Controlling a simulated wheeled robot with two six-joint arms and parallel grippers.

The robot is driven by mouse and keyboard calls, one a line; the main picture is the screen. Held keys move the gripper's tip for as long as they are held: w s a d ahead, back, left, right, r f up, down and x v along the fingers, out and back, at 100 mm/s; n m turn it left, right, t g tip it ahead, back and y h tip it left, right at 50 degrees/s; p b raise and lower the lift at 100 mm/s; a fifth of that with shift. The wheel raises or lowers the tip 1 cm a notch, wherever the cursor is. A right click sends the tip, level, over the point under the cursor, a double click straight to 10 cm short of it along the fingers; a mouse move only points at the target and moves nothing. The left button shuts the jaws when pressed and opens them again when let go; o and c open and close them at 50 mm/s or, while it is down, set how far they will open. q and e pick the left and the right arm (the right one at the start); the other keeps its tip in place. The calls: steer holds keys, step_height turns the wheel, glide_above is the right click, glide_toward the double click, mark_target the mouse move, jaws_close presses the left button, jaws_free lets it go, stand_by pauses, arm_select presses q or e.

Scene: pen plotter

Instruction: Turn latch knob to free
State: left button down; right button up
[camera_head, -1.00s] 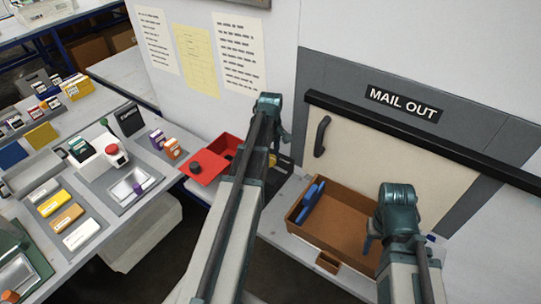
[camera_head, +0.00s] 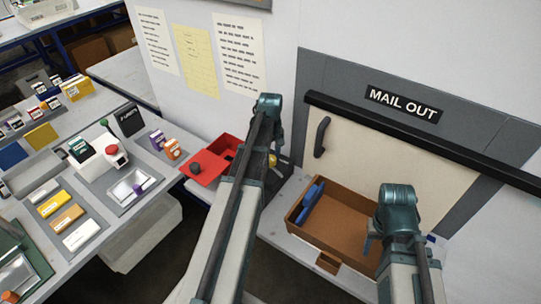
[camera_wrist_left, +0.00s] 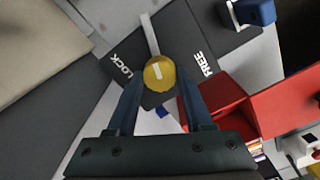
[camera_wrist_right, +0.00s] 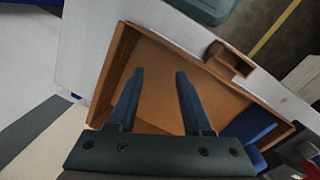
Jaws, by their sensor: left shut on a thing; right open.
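The latch knob (camera_wrist_left: 159,72) is a round yellow knob with a short white mark, on a dark plate (camera_wrist_left: 185,45) in the left wrist view. LOCK (camera_wrist_left: 120,66) is printed to its left and FREE (camera_wrist_left: 204,63) to its right. The white mark points up the picture, between the two words. My left gripper (camera_wrist_left: 160,84) is shut on the knob, one finger on each side. In the head view the knob (camera_head: 272,160) shows partly beside my left arm. My right gripper (camera_wrist_right: 158,74) is open and empty above the brown tray.
A red open box (camera_wrist_left: 215,95) lies close to the right of my left fingers. The brown tray (camera_head: 337,204) holds a blue item (camera_head: 313,196). The MAIL OUT door (camera_head: 385,145) with a dark handle (camera_head: 321,137) stands behind it. A crowded bench is at left.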

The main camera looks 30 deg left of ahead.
mark_target(271, 158)
arm_select(q)
steer(key=m, duration=1.4)
steer(key=shift+m, duration=0.3)
stand_by(0.4)
steer(key=shift+c, duration=1.5)
jaws_free()
step_height(271, 158, up, 14)
steer(key=p, duration=1.4)
